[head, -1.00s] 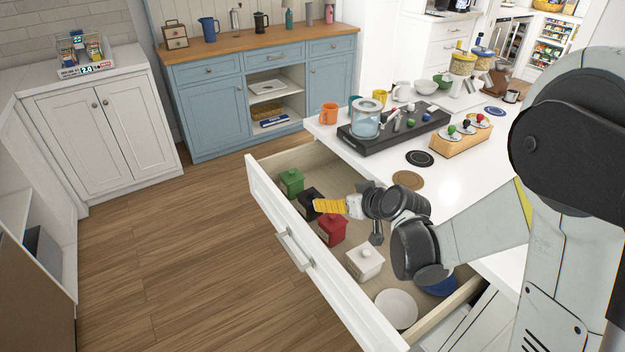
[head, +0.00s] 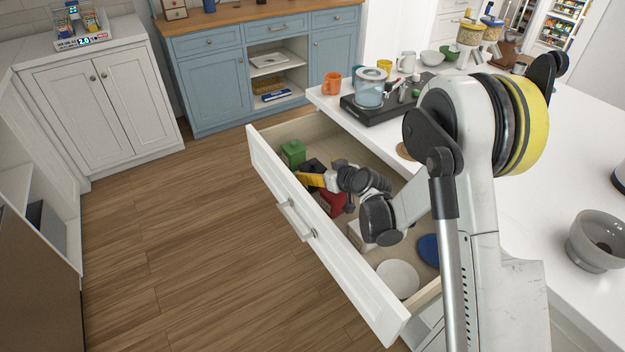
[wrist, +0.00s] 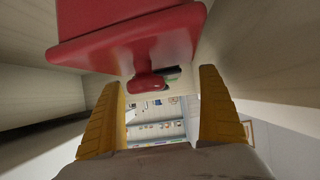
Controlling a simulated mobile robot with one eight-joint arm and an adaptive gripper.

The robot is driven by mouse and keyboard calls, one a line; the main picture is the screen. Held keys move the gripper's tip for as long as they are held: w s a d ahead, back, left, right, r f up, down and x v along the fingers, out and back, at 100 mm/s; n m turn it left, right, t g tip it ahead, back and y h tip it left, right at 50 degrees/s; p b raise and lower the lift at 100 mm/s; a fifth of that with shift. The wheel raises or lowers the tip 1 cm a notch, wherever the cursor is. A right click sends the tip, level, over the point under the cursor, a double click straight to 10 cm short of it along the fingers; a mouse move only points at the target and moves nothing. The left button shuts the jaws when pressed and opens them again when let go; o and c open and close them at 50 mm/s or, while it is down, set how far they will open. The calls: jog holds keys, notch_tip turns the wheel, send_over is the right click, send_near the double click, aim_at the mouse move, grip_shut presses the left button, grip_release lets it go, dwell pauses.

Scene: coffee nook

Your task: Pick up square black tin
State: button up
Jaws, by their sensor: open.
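The square black tin (head: 314,165) is in the open drawer, between the green tin (head: 293,152) and the red tin (head: 334,203). My gripper (head: 307,180) is inside the drawer in the head view, with its yellow fingers in front of the black tin and hiding part of it. In the wrist view, my gripper (wrist: 162,80) has its fingers apart with nothing clearly held between them. The red tin (wrist: 130,35) with its knob fills the top of that view, close to the fingers. I cannot make out the black tin there.
A white tin (head: 358,236), partly hidden by my arm, a white plate (head: 398,279) and a blue dish (head: 429,250) are also in the drawer. The drawer front (head: 318,243) and the white counter (head: 520,205) border the space. The floor (head: 190,240) is clear.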

aim_at(314, 168)
jog(key=b+x, duration=0.1)
jog(key=x, duration=0.2)
jog(key=shift+w+f, duration=0.1)
jog(key=c, duration=1.6)
